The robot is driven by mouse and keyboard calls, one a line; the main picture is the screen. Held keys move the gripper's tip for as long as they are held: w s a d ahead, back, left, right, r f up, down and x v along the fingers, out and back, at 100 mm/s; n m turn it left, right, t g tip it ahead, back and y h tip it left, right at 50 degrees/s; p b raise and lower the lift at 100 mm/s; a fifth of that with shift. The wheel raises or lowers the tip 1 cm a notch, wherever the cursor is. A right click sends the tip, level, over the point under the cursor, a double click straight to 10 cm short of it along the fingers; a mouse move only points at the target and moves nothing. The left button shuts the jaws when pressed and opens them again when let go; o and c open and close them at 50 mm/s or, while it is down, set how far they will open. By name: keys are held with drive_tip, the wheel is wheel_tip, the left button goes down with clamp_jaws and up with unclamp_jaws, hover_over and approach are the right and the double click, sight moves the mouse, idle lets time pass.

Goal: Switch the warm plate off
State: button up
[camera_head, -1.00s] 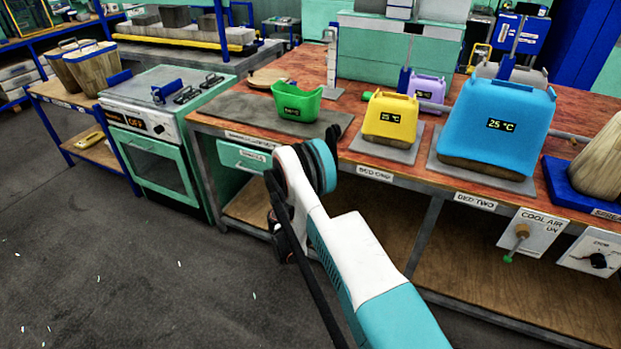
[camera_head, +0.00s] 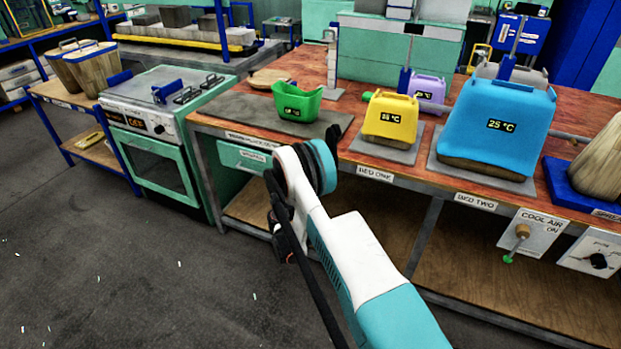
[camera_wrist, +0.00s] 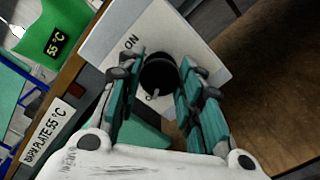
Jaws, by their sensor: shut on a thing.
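In the wrist view my gripper (camera_wrist: 160,74) is closed on the black round knob (camera_wrist: 158,73), one teal finger on each side. The knob sits on a white switch plate (camera_wrist: 118,32) with the word ON at its upper left; other lettering by the knob is partly covered. A label reading warm plate 55 °C (camera_wrist: 48,132) is on the bench edge. In the head view the dark grey warm plate (camera_head: 232,108) lies on the bench with a green tub (camera_head: 297,104) on it. The tub's display reads 55 °C in the wrist view (camera_wrist: 56,42). My arm hides the knob in the head view.
A stove (camera_head: 150,135) with a display reading OFF stands to the left. A yellow bag-like form (camera_head: 391,118) and a blue one (camera_head: 498,115) stand to the right on the bench.

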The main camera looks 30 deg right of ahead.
drive_tip(key=shift+a, duration=0.1)
drive_tip(key=o, duration=1.1)
drive_tip(key=shift+f, duration=0.1)
drive_tip(key=shift+c, duration=0.2)
